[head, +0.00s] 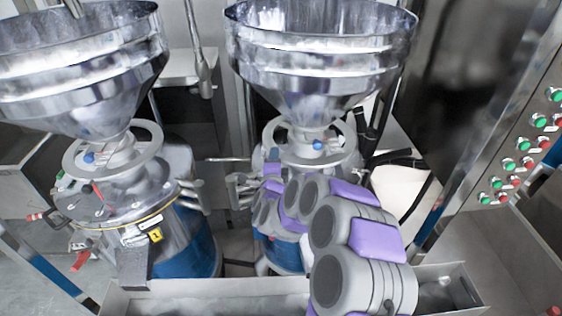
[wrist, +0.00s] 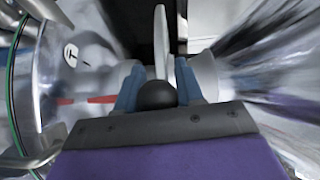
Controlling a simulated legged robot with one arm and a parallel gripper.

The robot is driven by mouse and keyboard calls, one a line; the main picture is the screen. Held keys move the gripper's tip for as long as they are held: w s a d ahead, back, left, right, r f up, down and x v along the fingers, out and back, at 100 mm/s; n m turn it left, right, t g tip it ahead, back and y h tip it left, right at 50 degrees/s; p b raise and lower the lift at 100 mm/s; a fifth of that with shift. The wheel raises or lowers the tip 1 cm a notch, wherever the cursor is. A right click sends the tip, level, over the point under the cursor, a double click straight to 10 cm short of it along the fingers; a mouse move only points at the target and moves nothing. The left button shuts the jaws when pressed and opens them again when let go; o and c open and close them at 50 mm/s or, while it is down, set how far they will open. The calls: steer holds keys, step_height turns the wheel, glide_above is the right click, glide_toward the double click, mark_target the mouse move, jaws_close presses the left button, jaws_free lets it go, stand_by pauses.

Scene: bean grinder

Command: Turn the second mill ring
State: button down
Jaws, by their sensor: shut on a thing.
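Two mills stand side by side in the head view, each with a steel funnel hopper and a grey ring around its neck. The second mill's ring (head: 350,138) is on the right, under the right hopper (head: 318,50), with a blue knob (head: 318,144) at its front. My purple and grey arm reaches up to this mill and hides part of its body; my fingertips are hidden there. A dark round part sits between the finger bases.
The left mill (head: 120,215) has its own ring (head: 112,150) and a yellow label. A steel trough (head: 215,298) runs along the front. A panel with green and red buttons (head: 525,145) stands at right. Black cables hang right of the second mill.

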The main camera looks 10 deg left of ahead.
steer(key=shift+w+a+f, duration=0.15)
steer(key=shift+a+f, duration=0.15)
steer(key=shift+a, duration=0.25)
steer(key=shift+w+a+b, duration=0.4)
steer(key=shift+w+a, duration=0.15)
steer(key=shift+a, duration=0.15)
steer(key=shift+w+a+r+b, duration=0.1)
steer(key=shift+w+a+b, duration=0.3)
steer(key=shift+w+a, duration=0.4)
steer(key=shift+d, duration=0.15)
steer(key=c, duration=1.1)
jaws_free()
steer(key=shift+w+h, duration=0.15)
steer(key=shift+h, duration=0.15)
steer(key=o, duration=0.3)
steer(key=shift+w+d, duration=0.15)
steer(key=shift+r, duration=0.1)
